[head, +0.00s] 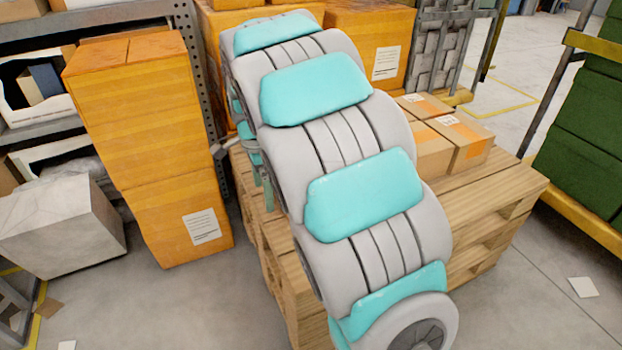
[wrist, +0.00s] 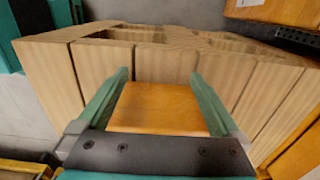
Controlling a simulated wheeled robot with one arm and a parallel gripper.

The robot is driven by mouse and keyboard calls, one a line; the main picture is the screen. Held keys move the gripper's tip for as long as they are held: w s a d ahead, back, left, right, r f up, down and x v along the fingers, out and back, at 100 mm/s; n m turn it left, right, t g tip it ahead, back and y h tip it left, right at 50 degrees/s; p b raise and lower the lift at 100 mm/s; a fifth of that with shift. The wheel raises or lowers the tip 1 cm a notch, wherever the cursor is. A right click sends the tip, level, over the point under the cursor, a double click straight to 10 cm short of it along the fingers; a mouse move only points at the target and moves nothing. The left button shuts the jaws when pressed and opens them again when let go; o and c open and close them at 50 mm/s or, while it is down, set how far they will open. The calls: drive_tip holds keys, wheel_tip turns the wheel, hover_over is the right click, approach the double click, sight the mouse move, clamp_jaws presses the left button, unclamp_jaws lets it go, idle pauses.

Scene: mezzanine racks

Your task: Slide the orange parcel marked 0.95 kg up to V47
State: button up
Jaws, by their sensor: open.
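In the wrist view my gripper (wrist: 160,74) is open, its two green fingers reaching over wooden pallet boards. A plain orange parcel (wrist: 160,106) shows between the fingers, its near part hidden by the gripper's body. I cannot tell whether the fingers touch it, and no weight marking shows on it. In the head view my arm hides most of the wooden pallet stack (head: 505,200) and the orange parcel; only a bit of my gripper shows left of the arm. No mark reading V47 is legible in either view.
Brown cartons (head: 468,138) with orange patches lie on the pallet's right side. Tall orange boxes (head: 150,120) stand at left, with a grey-white box (head: 60,225) beside them. A rack with green crates (head: 590,140) is at right. Floor between pallet and rack is mostly clear.

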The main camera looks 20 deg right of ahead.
drive_tip(key=shift+d, duration=0.1)
idle(0.3)
drive_tip(key=shift+d+p, duration=0.8)
drive_tip(key=shift+d, duration=3.25)
drive_tip(key=shift+d, duration=1.3)
drive_tip(key=shift+a+p, duration=0.35)
drive_tip(key=shift+a, duration=1.15)
drive_tip(key=shift+r+p, duration=2.9)
drive_tip(key=shift+r, duration=3.6)
